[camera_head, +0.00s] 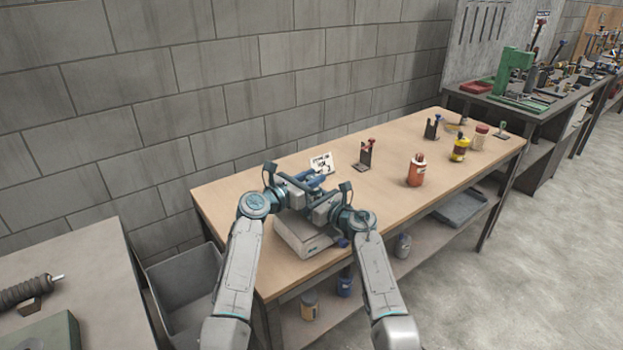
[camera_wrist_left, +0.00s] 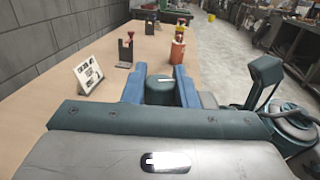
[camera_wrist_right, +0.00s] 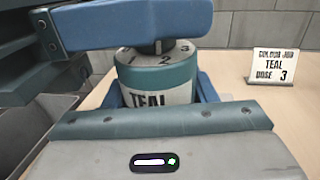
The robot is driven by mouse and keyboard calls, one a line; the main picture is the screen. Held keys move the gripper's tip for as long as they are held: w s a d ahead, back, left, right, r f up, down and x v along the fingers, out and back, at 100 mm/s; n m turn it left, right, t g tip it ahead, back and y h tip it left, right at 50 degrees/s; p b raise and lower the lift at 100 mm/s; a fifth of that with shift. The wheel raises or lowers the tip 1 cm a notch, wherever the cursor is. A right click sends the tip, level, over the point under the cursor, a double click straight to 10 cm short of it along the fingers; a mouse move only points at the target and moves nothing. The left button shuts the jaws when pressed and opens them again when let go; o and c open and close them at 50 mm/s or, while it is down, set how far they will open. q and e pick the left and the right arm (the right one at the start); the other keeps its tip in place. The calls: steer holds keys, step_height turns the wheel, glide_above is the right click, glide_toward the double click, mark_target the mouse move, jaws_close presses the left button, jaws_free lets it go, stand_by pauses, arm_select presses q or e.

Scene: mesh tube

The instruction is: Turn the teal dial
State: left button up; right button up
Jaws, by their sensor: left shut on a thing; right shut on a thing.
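A canister (camera_wrist_right: 158,78) with a teal band and a "TEAL" label stands upright in the right wrist view. Its top ring shows the numbers 1, 2 and 3. The dial (camera_wrist_left: 160,91) on top shows in the left wrist view, between the blue fingers of my left gripper (camera_wrist_left: 160,84), which is shut on it. One left finger crosses above the canister in the right wrist view and hides much of the dial. My right gripper (camera_wrist_right: 158,95) is shut on the canister's body, a finger at each side. In the head view my grippers hide the canister.
A card (camera_wrist_right: 277,66) reading "colour job, teal, dose 3" stands behind, by the wall. A grey box (camera_head: 300,238) lies at the table's front. An orange bottle (camera_head: 416,171), a red item on a stand (camera_head: 366,154) and a yellow bottle (camera_head: 460,149) stand farther right.

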arm_select(q)
steer(key=shift+n+t+y, duration=1.2)
steer(key=shift+n+y, duration=0.1)
steer(key=shift+y, duration=0.3)
steer(key=o, duration=1)
steer(key=shift+a, duration=0.1)
steer(key=v, duration=1.2)
